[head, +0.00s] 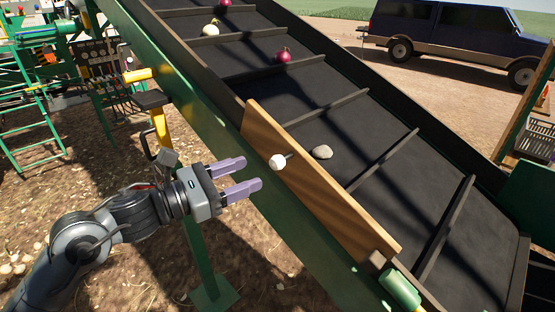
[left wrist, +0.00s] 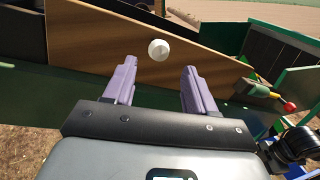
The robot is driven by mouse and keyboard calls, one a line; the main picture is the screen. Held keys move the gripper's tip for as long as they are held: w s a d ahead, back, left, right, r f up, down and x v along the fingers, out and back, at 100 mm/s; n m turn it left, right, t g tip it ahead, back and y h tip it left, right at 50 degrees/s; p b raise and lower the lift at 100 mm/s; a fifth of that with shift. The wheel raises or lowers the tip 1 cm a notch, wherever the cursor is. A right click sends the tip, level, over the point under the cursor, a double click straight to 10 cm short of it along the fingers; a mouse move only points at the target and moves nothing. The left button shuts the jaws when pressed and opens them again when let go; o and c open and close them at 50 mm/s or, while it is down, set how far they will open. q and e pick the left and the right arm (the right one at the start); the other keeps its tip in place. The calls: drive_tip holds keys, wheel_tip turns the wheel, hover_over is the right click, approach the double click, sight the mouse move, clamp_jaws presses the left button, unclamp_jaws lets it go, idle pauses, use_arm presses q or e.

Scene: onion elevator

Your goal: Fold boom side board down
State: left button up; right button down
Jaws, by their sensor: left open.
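The boom side board (head: 316,186) is a brown wooden plank standing up along the near edge of the black conveyor belt (head: 330,110). It carries a white round knob (head: 277,161) near its upper end. The board (left wrist: 112,48) and its knob (left wrist: 159,50) also show in the left wrist view. My left gripper (head: 253,174) is open and empty, its two purple fingers pointing at the board from the near side, just short of the knob. In the left wrist view the knob lies ahead, between the fingertips (left wrist: 160,66). My right gripper is not in view.
Red onions (head: 283,55), a pale onion (head: 211,28) and a stone-like lump (head: 322,152) lie on the slatted belt. The green boom frame (head: 185,95) runs beside my left arm. A yellow post with a handle (head: 160,124) stands behind the gripper. A dark blue vehicle (head: 445,35) stands far off.

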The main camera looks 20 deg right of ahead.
sight(271, 163)
use_arm(q)
drive_tip(key=d+p, duration=0.1)
drive_tip(key=d, duration=0.1)
drive_tip(key=w+d+p, duration=0.1)
drive_tip(key=d, duration=0.2)
drive_tip(key=d+p, duration=0.1)
drive_tip(key=d, duration=0.1)
drive_tip(key=shift+w+d+r, duration=0.15)
drive_tip(key=shift+w+d, duration=0.05)
drive_tip(key=shift+w, duration=0.05)
drive_tip(key=shift+w+d, duration=0.15)
drive_tip(key=shift+d, duration=0.35)
drive_tip(key=shift+c, duration=0.3)
clamp_jaws()
